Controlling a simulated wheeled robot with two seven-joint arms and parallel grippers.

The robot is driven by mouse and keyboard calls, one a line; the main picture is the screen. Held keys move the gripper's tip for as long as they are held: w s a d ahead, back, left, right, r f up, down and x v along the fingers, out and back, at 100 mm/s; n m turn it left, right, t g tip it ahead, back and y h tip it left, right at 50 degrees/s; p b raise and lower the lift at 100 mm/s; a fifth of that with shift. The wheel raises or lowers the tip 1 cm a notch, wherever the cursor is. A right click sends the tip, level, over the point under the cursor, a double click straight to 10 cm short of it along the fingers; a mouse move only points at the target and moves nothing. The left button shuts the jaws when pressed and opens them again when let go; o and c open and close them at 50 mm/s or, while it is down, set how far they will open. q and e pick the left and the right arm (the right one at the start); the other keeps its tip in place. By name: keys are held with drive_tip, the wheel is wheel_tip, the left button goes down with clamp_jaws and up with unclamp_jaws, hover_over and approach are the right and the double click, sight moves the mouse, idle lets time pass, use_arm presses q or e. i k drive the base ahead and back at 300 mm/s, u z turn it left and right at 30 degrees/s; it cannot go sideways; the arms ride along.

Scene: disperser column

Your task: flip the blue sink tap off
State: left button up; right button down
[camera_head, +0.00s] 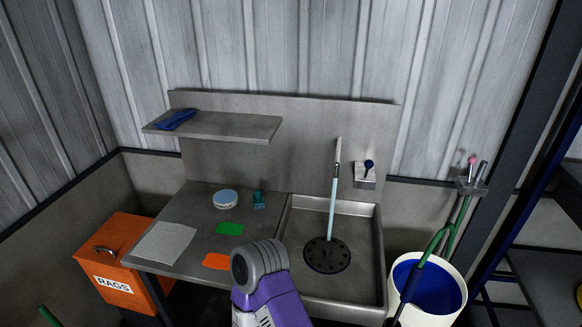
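The blue tap knob (369,164) stands on a short stem on a grey bracket (365,178) on the sink's back panel, right of the spout. The knob points upward. A grey spout (339,150) is left of it, and a pale blue stream (333,200) runs from it to the dark round drain (327,255) in the grey sink basin (362,274). A purple and grey link of my arm rises from the bottom centre, in front of the counter and the basin's left edge. Neither of my grippers shows.
A pink knob (472,160) sits on another wall bracket (470,186) at right, above a white bucket (454,316) with blue inside. The counter (198,203) holds a round tin, a teal item and flat pads. An orange rags box (125,233) stands left; a dark rack right.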

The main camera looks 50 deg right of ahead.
sight(369, 164)
drive_tip(key=u, duration=0.65)
drive_tip(key=k, duration=0.95)
drive_tip(key=z, duration=1.6)
